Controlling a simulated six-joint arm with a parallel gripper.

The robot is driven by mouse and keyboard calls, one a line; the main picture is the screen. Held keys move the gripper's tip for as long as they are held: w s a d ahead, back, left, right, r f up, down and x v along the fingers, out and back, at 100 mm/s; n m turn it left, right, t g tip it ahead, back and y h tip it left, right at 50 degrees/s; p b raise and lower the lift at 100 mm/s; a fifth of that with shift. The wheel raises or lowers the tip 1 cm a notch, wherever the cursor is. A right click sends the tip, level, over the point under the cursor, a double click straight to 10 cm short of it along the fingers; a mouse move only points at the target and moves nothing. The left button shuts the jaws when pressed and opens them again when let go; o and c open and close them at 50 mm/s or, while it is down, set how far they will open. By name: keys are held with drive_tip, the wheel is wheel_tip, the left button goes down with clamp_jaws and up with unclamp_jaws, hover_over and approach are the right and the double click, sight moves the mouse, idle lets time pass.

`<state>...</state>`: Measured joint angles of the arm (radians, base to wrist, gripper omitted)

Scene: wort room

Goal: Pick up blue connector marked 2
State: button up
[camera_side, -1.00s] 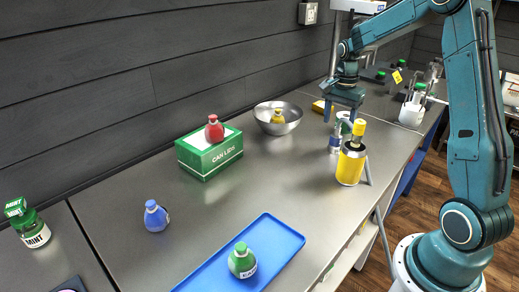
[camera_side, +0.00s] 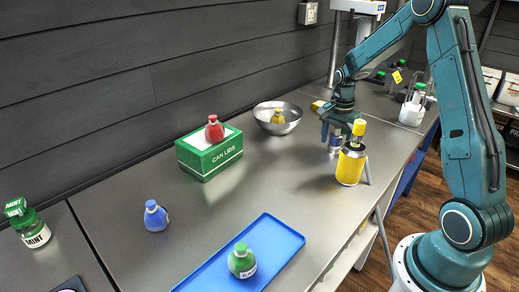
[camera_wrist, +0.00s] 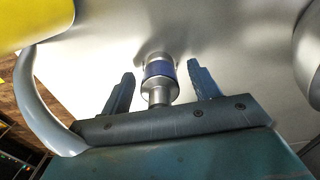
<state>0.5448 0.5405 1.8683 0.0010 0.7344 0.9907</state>
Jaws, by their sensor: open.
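The connector, a silver cylinder with a blue band, stands on the steel counter in the wrist view (camera_wrist: 158,72). In the side view the connector (camera_side: 335,144) shows its lower part under my gripper, just behind the yellow can. No number can be read on it. My gripper (camera_side: 336,130) is open and low over it. In the wrist view, my gripper's fingers (camera_wrist: 158,80) are one on each side of the connector, with a visible gap on both sides.
A yellow can (camera_side: 350,168) with a yellow-topped item stands close in front of my gripper. A steel bowl (camera_side: 290,126) holds a yellow bottle. A green box (camera_side: 209,158) carries a red bottle. A blue bottle (camera_side: 156,216) and a blue tray (camera_side: 286,252) are farther left.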

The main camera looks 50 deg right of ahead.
drive_tip(key=shift+f, duration=0.35)
drive_tip(key=c, duration=1.1)
wheel_tip(320, 180, up, 20)
idle(0.4)
idle(0.5)
